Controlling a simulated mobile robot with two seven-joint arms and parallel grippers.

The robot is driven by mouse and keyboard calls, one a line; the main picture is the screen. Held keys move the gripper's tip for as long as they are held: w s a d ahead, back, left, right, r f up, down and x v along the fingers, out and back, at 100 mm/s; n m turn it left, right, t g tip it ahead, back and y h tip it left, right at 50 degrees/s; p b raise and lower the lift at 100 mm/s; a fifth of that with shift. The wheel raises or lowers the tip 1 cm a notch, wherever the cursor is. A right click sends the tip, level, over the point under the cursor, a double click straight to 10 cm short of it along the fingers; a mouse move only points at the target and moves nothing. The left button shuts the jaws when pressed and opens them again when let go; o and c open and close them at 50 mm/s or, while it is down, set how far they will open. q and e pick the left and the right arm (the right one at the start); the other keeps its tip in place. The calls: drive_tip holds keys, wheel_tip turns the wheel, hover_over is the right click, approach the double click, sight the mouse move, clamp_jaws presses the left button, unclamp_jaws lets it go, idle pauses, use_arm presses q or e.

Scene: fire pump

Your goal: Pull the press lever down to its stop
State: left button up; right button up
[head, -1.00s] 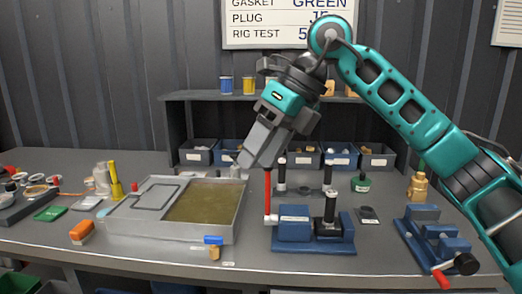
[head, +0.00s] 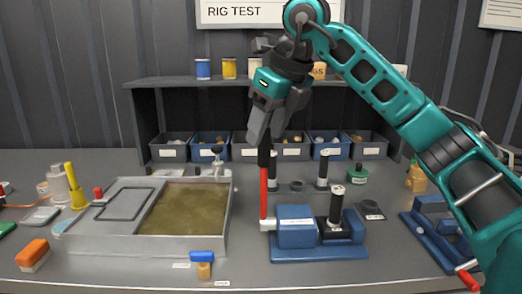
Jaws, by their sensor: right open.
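The press (head: 297,226) is a blue block on a blue base in the middle of the table. Its lever (head: 264,192) is a red rod standing upright at the block's left side, with a dark upper end (head: 264,157). My right gripper (head: 260,138) comes down from above, pointing downward, with its grey fingers at the lever's dark top end. It is open. The fingers partly hide the lever's top, and I cannot tell whether they touch it. My left gripper is not in view.
A metal tray (head: 222,228) with murky liquid stands left of the press. A blue vise-like fixture (head: 425,235) with a red handle lies at the right. Blue bins (head: 210,145) line the back under a shelf (head: 150,84). A black post (head: 336,205) rises beside the press block.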

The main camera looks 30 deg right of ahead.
sight(262, 144)
drive_tip(key=shift+x, duration=2.05)
drive_tip(key=shift+c, duration=0.3)
clamp_jaws()
